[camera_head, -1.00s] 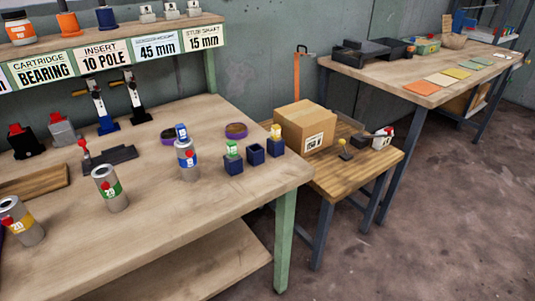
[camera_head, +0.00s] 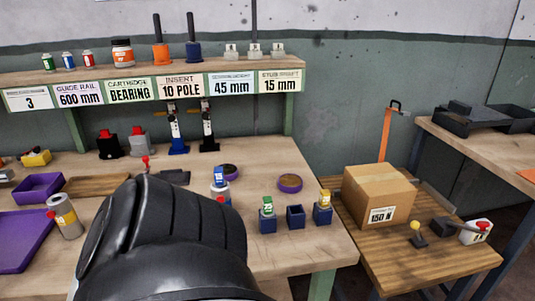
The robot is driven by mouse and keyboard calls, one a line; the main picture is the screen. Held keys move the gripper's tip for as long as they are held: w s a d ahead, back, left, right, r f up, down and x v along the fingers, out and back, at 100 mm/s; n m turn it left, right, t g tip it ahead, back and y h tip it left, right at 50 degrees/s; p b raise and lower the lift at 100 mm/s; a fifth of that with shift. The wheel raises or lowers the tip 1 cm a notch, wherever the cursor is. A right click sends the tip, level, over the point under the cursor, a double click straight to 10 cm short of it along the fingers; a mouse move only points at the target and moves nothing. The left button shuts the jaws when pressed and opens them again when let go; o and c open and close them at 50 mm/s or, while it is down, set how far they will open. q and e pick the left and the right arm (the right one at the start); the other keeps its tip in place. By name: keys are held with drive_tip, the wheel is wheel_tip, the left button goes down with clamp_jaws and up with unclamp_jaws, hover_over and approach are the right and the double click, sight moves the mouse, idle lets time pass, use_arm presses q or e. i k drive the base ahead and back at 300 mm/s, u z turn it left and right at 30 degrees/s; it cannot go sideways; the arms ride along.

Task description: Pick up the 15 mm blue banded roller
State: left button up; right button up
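Similar small pieces, one green (camera_head: 267,205) and one yellow (camera_head: 325,197), sit in dark blue holders on the right. The holder between them (camera_head: 296,217) looks empty. No size marking is readable on the blue piece. Neither gripper's fingers are in view.
A purple ring-like dish (camera_head: 290,183) lies behind the holders. A labelled shelf (camera_head: 150,88) runs above the back. A cardboard box (camera_head: 378,194) stands on a lower side table.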

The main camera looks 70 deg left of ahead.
sight(226, 192)
drive_tip(key=i, duration=0.4)
drive_tip(key=u, duration=3.65)
